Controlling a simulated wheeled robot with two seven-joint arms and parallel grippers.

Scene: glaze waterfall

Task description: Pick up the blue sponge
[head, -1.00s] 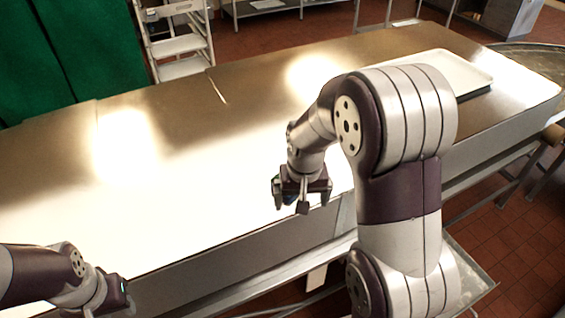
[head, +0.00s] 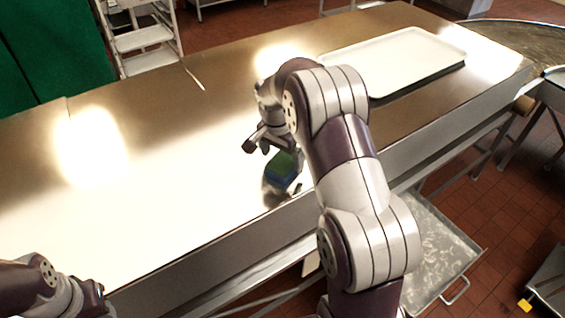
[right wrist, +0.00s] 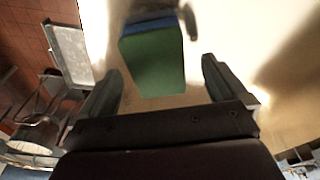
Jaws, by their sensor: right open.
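The sponge, a block with a green face and blue sides, lies near the front edge of the metal counter in the head view (head: 280,166). In the right wrist view the sponge (right wrist: 152,62) shows its green face, with blue along its far edge. My right gripper (right wrist: 161,68) is open and empty, with one finger on each side of the sponge in that picture. I cannot tell whether a finger touches it. In the head view the right gripper (head: 272,152) is at the sponge. My left gripper (head: 88,296) is at the bottom left, its fingers not clear.
A white tray (head: 393,58) lies on the counter at the back right. The metal counter (head: 160,110) is otherwise largely bare, with strong glare. A shelf rack (head: 142,38) stands behind it. A metal tray (head: 430,240) is below the counter's front edge.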

